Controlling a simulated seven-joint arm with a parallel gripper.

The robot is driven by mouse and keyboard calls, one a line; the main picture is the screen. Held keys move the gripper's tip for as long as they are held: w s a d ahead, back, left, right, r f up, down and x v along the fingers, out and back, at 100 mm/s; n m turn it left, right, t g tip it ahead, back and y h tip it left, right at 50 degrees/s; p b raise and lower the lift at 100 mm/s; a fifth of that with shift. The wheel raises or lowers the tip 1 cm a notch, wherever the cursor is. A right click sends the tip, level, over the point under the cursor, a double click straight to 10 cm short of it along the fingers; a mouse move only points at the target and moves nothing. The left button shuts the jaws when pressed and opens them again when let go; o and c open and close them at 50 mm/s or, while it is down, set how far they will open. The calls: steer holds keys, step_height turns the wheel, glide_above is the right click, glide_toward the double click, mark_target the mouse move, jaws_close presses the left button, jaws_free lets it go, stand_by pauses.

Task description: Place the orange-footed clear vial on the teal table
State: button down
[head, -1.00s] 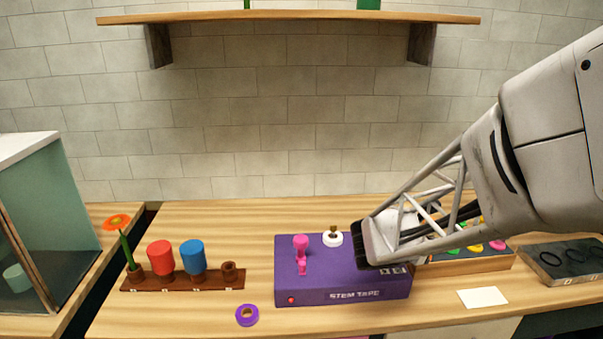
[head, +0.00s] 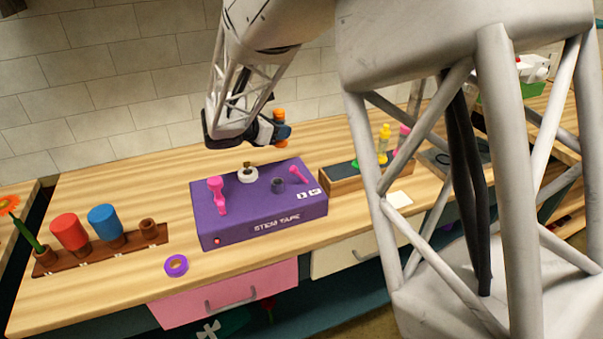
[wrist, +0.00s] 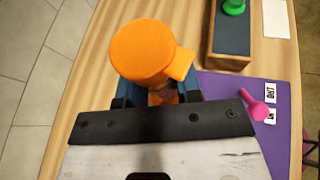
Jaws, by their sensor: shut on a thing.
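My gripper (head: 272,131) is above the wooden bench, behind the purple box, with its blue fingers shut on an orange-ended item (head: 279,114). This looks like the orange-footed vial. In the wrist view, the round orange end (wrist: 146,48) with a small side block sticks out beyond my gripper (wrist: 160,98). The clear body is mostly hidden between the fingers. I cannot clearly tell whether the item is upright. No teal-topped table can be made out; only dark teal shows below the bench.
The purple stem tape box (head: 262,221) has pink levers. A wooden tray (head: 345,178) with coloured pieces stands to its right. A brown rack (head: 100,252) with red and blue cylinders and a purple tape ring (head: 176,265) are left. Bare bench (head: 150,190) lies behind the rack.

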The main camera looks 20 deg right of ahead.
steer(key=w+a+f+m+g, duration=0.1)
steer(key=w+a+f+g, duration=0.1)
steer(key=w+a, duration=0.8)
steer(key=shift+w+f, duration=0.45)
steer(key=shift+f, duration=0.2)
steer(key=shift+f, duration=0.15)
steer(key=shift+f, duration=3)
steer(key=shift+f, duration=1.9)
steer(key=shift+f, duration=0.1)
steer(key=c, duration=0.8)
jaws_free()
